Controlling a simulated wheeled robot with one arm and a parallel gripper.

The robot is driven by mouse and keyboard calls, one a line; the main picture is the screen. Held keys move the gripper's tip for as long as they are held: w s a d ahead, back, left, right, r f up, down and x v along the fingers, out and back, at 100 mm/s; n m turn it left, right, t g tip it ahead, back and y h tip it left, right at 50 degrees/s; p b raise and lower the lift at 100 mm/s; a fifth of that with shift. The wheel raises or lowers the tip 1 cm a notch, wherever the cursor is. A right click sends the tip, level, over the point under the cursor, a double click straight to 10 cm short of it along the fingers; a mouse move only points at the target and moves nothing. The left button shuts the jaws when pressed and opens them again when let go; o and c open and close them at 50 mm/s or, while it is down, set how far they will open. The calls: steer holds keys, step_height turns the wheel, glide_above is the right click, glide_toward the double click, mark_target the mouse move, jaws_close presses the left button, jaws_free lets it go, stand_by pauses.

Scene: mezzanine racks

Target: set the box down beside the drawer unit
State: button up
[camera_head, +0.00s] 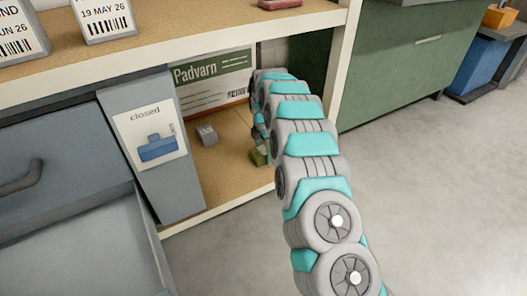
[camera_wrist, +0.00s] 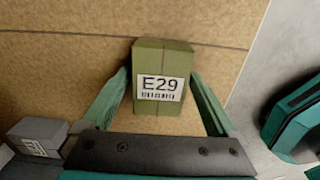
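The box (camera_wrist: 164,58) is olive green with a white label reading E29. It also shows in the head view (camera_head: 259,156), low on the brown lower shelf, partly hidden by my arm. My gripper (camera_wrist: 163,76) has a green finger along each side of it, with the fingertips appearing to touch its sides. I cannot tell whether the box rests fully on the shelf. The blue-grey drawer unit (camera_head: 62,137) is at the left in the head view, with a dark handle and a "closed" sign on its right-hand panel. The box is to its right, with a gap between.
A small grey box (camera_head: 207,134) lies on the lower shelf (camera_head: 222,178) between the drawer unit and the box; it also shows in the wrist view (camera_wrist: 38,137). A Padvarn sign (camera_head: 213,78) stands behind. A cream shelf post (camera_head: 343,60) is right of my arm. The upper shelf is overhead.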

mark_target(264, 150)
steer(key=shift+o, duration=0.2)
steer(key=shift+r, duration=0.1)
step_height(264, 150, up, 7)
steer(key=shift+f+p, duration=0.15)
steer(key=shift+p, duration=0.2)
steer(key=shift+r, duration=0.45)
steer(key=shift+s, duration=0.1)
